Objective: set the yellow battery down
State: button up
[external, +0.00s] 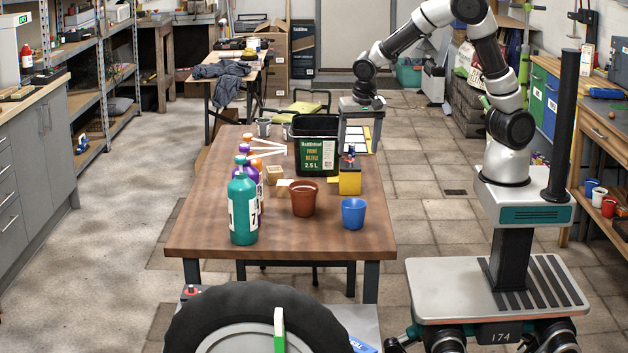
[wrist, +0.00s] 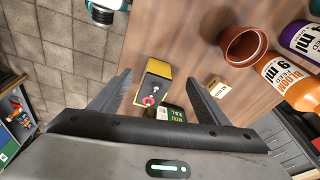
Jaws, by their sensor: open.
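The exact finger height beside the battery is hard to tell.
A black paint kettle (external: 318,160) stands just left of the battery. A terracotta pot (external: 304,198) and a blue cup (external: 353,213) stand in front. A teal bottle (external: 242,215) and purple and orange ones line the left side. The table's front right corner is clear.

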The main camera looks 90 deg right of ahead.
jog(key=s+a+r+n+t+y, duration=0.2)
jog(key=s+a+r+n+t, duration=0.2)
jog(key=s+a+r+n, duration=1.1)
jog(key=shift+s+a+r+t, duration=0.2)
jog(key=shift+s+a+t, duration=0.2)
jog(key=shift+s+a, duration=0.15)
jog(key=shift+o, duration=0.3)
